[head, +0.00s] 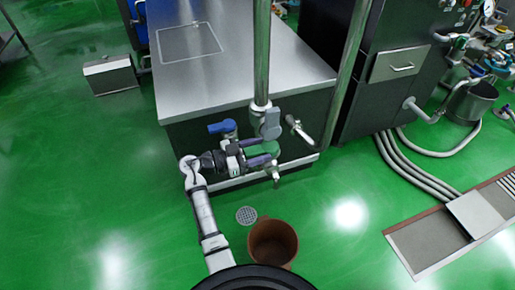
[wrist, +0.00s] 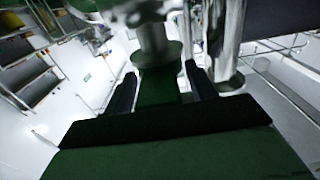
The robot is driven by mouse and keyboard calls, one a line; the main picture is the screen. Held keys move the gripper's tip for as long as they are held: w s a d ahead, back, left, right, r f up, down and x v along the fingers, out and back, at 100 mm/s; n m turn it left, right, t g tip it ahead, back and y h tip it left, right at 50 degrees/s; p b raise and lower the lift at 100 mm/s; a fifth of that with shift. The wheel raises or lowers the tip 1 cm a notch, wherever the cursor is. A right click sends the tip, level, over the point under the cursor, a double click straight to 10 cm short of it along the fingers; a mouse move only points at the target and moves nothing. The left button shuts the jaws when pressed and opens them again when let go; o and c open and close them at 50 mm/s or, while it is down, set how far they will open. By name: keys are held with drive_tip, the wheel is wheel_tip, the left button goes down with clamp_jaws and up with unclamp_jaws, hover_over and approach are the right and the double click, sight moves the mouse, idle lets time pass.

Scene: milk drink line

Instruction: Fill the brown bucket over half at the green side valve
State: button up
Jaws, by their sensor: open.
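The brown bucket (head: 272,243) stands upright on the floor, below the spout (head: 276,176) in the picture. I cannot tell whether it is directly under the spout. No white liquid shows in it, and no stream shows at the spout. The green valve handle (head: 268,147) is on the side valve at the foot of the vertical steel pipe. My gripper (head: 262,151) is open, with one finger on each side of the green handle. In the wrist view the green handle (wrist: 160,87) shows between the fingertips of my gripper (wrist: 161,82). I cannot tell whether they touch it.
A blue-handled valve (head: 221,127) is just left of my gripper. A floor drain (head: 246,215) lies left of the bucket. Hoses (head: 410,165) lie at right.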

drive_tip(key=c, duration=1.1)
drive_tip(key=shift+f, duration=0.1)
drive_tip(key=shift+s+t, duration=0.1)
drive_tip(key=shift+t, duration=0.2)
drive_tip(key=n+t, duration=0.1)
drive_tip(key=n+t+y+b, duration=0.1)
drive_tip(key=s+t+y+b, duration=0.1)
drive_tip(key=shift+d+f+n, duration=0.1)
drive_tip(key=shift+d+n, duration=0.15)
drive_tip(key=shift+n, duration=0.15)
drive_tip(key=shift+s+d+n+t+y+b, duration=0.15)
drive_tip(key=shift+n+t+y+b, duration=0.4)
drive_tip(key=shift+n+t+y, duration=0.35)
drive_tip(key=shift+s+d+n+t+y+b, duration=0.1)
drive_tip(key=shift+n+t+y+b, duration=0.45)
drive_tip(key=shift+t, duration=0.55)
drive_tip(key=o, duration=1.1)
drive_tip(key=shift+r, duration=0.2)
